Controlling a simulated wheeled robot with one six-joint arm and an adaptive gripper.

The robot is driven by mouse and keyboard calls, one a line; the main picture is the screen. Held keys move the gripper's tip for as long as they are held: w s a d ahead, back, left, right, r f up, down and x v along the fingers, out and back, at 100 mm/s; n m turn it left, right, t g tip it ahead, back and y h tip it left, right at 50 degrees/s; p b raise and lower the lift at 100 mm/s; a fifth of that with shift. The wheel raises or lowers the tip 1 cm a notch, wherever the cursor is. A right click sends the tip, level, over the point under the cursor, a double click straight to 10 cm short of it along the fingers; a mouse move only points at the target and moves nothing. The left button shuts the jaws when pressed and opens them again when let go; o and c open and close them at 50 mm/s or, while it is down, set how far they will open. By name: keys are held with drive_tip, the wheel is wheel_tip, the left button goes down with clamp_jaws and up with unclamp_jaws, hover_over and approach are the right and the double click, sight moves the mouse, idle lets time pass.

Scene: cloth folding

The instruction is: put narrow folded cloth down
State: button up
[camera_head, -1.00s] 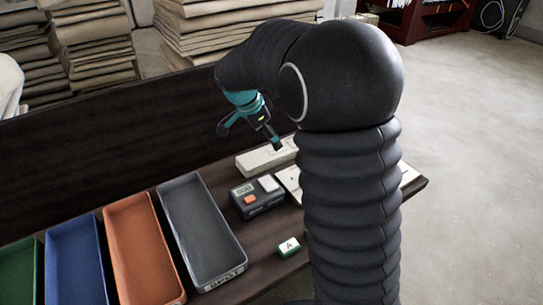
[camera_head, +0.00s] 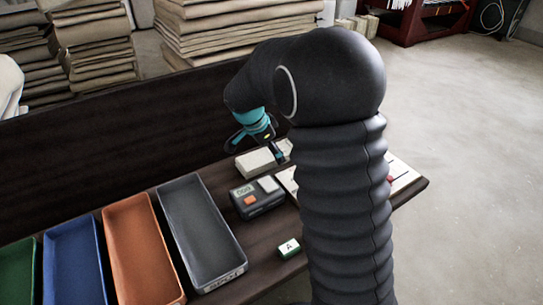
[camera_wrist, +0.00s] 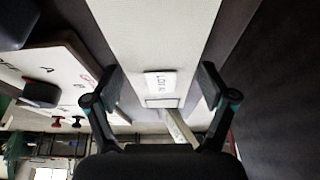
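A long narrow white thing, which looks like the folded cloth (camera_head: 256,161), lies on the dark table behind the small grey device. In the wrist view the white strip (camera_wrist: 155,30) runs from the top edge down between my fingers, with a printed label (camera_wrist: 161,83) near its far end. My gripper (camera_head: 274,152) is low at the right part of the strip. In the wrist view my gripper (camera_wrist: 161,84) has its fingers spread apart, one on each side of the strip. Whether the fingertips touch its sides is not clear. My arm hides part of the table in the head view.
Grey (camera_head: 203,235), orange (camera_head: 143,250), blue (camera_head: 74,265) and green (camera_head: 20,270) trays stand at the left. The grey device (camera_head: 257,197) with an orange button and a green-white block (camera_head: 289,248) lie nearby. A white board (camera_wrist: 60,75) lies beside the strip.

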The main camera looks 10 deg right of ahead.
drive_tip(key=c, duration=0.7)
drive_tip(key=shift+c, duration=0.2)
drive_tip(key=shift+r, duration=0.1)
